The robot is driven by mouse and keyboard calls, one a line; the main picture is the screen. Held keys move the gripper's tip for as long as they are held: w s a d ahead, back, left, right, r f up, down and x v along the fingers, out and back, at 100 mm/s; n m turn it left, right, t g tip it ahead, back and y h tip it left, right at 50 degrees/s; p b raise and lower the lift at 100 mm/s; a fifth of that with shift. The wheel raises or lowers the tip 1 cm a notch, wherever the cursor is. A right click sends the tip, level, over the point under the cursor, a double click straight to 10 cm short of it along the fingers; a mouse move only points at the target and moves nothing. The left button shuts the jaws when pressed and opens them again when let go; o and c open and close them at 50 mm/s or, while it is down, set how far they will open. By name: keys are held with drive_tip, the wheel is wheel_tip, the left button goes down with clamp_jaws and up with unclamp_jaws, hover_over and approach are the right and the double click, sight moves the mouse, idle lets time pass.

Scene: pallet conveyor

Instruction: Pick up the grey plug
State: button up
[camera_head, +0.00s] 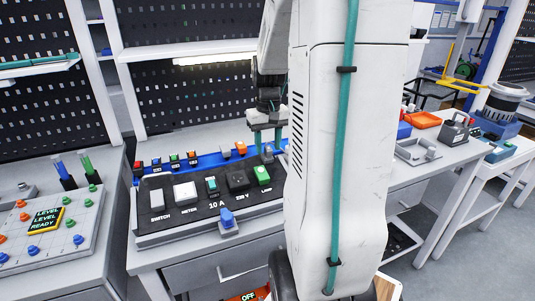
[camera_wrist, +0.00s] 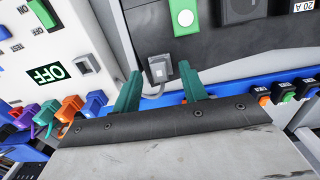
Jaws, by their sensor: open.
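The grey plug (camera_wrist: 160,68) is a small box-shaped piece with a light square face and a grey cable. In the wrist view it shows at the edge of the black panel (camera_wrist: 225,52), next to a green button. My gripper (camera_wrist: 158,71) is open, with its teal fingertips on either side of the plug in the picture. I see no finger touching it, and the height gap cannot be told. In the head view my gripper (camera_head: 267,148) hangs over the back right of the panel. The plug cannot be made out clearly there.
The panel carries a switch, a meter and a green lamp button (camera_head: 262,175). A blue rail (camera_head: 185,160) with coloured plugs runs behind it. A light board (camera_head: 50,235) with coloured knobs stands left; an orange tray (camera_head: 423,120) lies right.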

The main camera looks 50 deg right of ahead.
drive_tip(key=shift+f, duration=0.2)
clamp_jaws()
